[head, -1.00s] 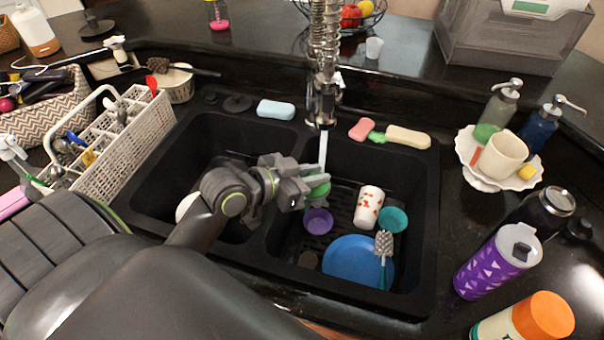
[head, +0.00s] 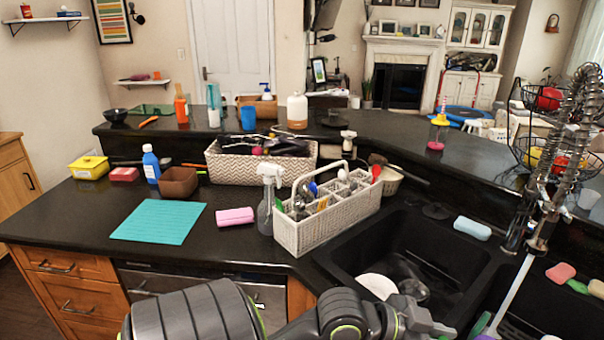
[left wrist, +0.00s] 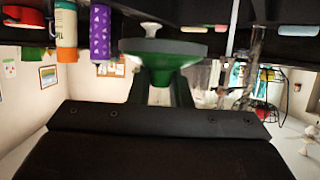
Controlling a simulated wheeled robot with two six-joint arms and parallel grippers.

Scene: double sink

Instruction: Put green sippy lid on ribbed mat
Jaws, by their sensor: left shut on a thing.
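The green sippy lid (left wrist: 165,55) shows large in the left wrist view, between the fingers of my left gripper (left wrist: 160,92). A pale spout or knob stands on it. In the head view my left gripper (head: 448,328) is low at the bottom edge, over the sink. A small green edge beside its fingertips looks like the lid, mostly cut off. A flat teal mat (head: 160,222) lies on the left counter, well left of the gripper and bare on top. Its ribs are hard to make out. My right gripper is not in view.
A white utensil caddy (head: 325,218) and a spray bottle (head: 268,200) stand between the sink (head: 350,245) and the mat. A pink sponge (head: 235,216) lies right of the mat. A brown bowl (head: 179,182) and blue bottle (head: 151,165) stand behind it.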

